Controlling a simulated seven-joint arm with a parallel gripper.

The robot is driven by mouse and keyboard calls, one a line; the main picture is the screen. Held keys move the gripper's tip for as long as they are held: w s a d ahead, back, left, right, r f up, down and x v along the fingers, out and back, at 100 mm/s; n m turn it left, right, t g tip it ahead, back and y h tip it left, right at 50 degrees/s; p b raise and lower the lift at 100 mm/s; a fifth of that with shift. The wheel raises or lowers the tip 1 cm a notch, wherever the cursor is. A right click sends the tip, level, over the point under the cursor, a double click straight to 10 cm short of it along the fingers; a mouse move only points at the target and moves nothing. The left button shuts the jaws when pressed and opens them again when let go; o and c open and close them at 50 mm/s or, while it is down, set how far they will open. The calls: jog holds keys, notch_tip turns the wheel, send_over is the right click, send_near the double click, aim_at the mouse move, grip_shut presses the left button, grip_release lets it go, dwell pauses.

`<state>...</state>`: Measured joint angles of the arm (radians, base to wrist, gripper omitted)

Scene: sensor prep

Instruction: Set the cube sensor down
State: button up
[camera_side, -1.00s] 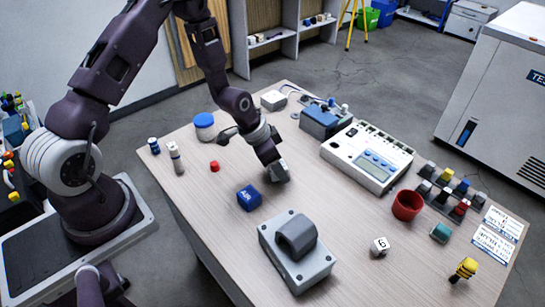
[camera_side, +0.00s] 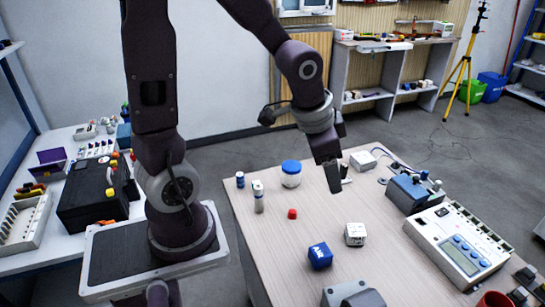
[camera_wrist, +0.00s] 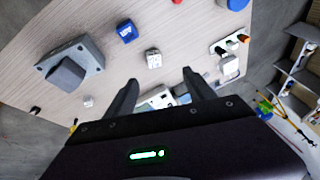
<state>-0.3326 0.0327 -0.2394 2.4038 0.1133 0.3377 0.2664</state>
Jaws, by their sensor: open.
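A small white cube (camera_side: 355,234) with dark markings rests on the table, right of and behind a blue cube (camera_side: 319,255) with white lettering. Both also show in the wrist view, the white cube (camera_wrist: 153,60) beyond my fingertips and the blue cube (camera_wrist: 127,32) to its upper left. My gripper (camera_side: 333,180) is above the table, above and apart from the white cube. In the wrist view my gripper (camera_wrist: 160,77) has its two fingers spread, with nothing held between them.
A grey block with a rounded top (camera_wrist: 72,65) stands near the blue cube. A red cap (camera_side: 292,214), a blue-lidded jar (camera_side: 291,173) and small bottles (camera_side: 258,196) stand to the left. A white instrument (camera_side: 458,245) fills the right. Bare table surrounds the white cube.

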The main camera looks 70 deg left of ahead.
jog(key=s+d+r+n, duration=0.1)
jog(key=s+d+r, duration=0.1)
jog(key=s+r, duration=0.2)
jog(key=s+d+r+n+t, duration=0.1)
jog(key=s+r, duration=0.4)
jog(key=s, duration=0.6)
jog(key=shift+s+d+r+n+h, duration=0.2)
jog(key=shift+d+n+h, duration=0.2)
jog(key=shift+n, duration=0.2)
